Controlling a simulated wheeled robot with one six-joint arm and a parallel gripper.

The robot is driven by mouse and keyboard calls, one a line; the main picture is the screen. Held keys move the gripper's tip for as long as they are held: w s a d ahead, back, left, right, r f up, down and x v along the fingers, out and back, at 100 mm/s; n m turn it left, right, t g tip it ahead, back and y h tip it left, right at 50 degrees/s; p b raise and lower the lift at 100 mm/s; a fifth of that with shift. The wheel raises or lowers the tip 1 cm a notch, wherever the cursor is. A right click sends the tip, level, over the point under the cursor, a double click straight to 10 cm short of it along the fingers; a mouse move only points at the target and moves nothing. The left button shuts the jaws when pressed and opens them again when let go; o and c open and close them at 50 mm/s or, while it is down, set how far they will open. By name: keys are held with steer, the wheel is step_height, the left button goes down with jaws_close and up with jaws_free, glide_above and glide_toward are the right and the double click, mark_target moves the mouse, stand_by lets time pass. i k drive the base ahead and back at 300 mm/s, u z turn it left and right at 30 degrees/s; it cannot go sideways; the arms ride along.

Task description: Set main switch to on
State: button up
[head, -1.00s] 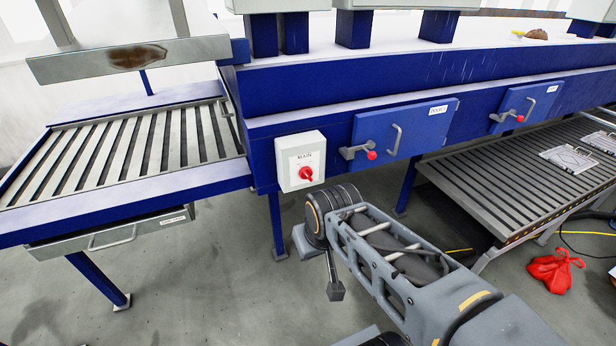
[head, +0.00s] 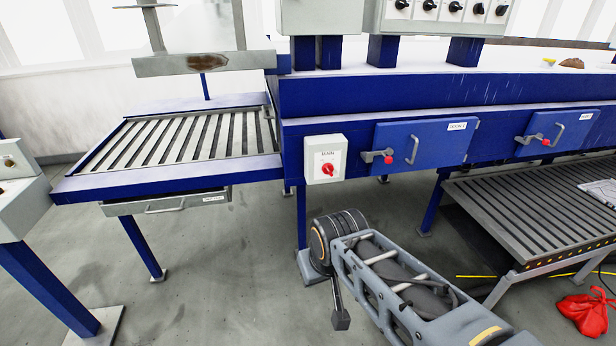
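The main switch (head: 328,170) is a red rotary knob on a white box (head: 325,159) labelled MAIN, fixed to the front of the blue machine left of the first door. The knob's exact setting is too small to read. My arm reaches in from the lower right and ends below and in front of the box, apart from it.
Two blue doors (head: 442,143) with red-knobbed latches are right of the switch. A slatted table (head: 190,136) with a drawer (head: 165,203) stands left. A low slatted conveyor (head: 530,215) and a red bag (head: 584,312) lie right. Grey floor is open at lower left.

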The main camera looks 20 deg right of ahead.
mark_target(327, 168)
steer(key=u, duration=0.75)
steer(key=i, duration=0.6)
steer(key=z, duration=0.8)
